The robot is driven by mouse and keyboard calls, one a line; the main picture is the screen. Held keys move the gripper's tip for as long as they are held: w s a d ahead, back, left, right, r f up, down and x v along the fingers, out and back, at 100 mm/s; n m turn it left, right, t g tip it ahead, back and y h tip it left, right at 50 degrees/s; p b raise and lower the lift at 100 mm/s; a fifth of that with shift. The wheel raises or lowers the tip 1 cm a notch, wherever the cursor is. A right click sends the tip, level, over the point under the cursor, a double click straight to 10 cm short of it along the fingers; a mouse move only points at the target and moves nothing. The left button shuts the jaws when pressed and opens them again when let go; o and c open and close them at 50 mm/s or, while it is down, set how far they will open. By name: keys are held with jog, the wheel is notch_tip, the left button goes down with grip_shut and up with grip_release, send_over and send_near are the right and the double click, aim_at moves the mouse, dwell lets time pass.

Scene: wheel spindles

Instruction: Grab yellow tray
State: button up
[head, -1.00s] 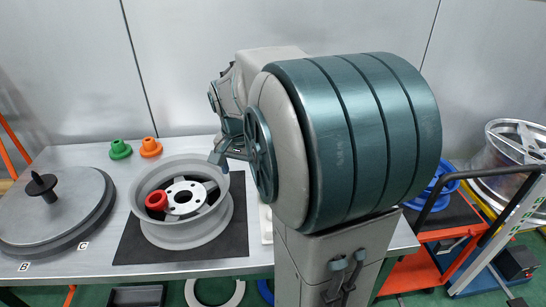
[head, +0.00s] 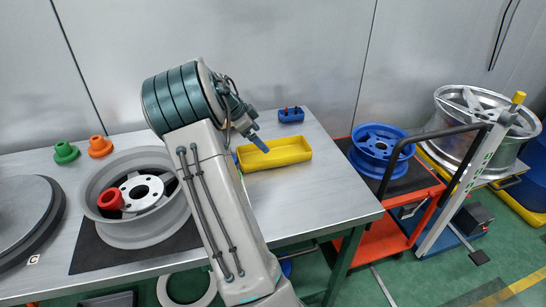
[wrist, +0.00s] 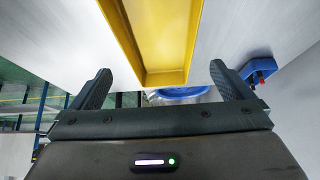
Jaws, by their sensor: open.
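The yellow tray (head: 274,153) is a shallow rectangular tray on the metal table, right of the grey wheel. My gripper (head: 248,134) is above the tray's left part in the head view, its fingers angled down. In the wrist view the open fingers of my gripper (wrist: 162,88) are spread wide and empty. There the near end of the yellow tray (wrist: 165,77) shows ahead, between and beyond the fingertips. I see no contact between the fingers and the tray.
A dark blue block with pegs (head: 291,115) stands behind the tray. The table (head: 335,195) is clear right of the tray.

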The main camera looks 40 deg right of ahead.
aim_at(279, 156)
jog(key=x, duration=0.3)
jog(key=shift+d+f, duration=0.1)
jog(key=shift+f, duration=0.15)
jog(key=shift+x, duration=2.7)
jog(key=shift+s+d+r, duration=0.15)
jog(key=shift+d, duration=0.05)
jog(key=c, duration=0.7)
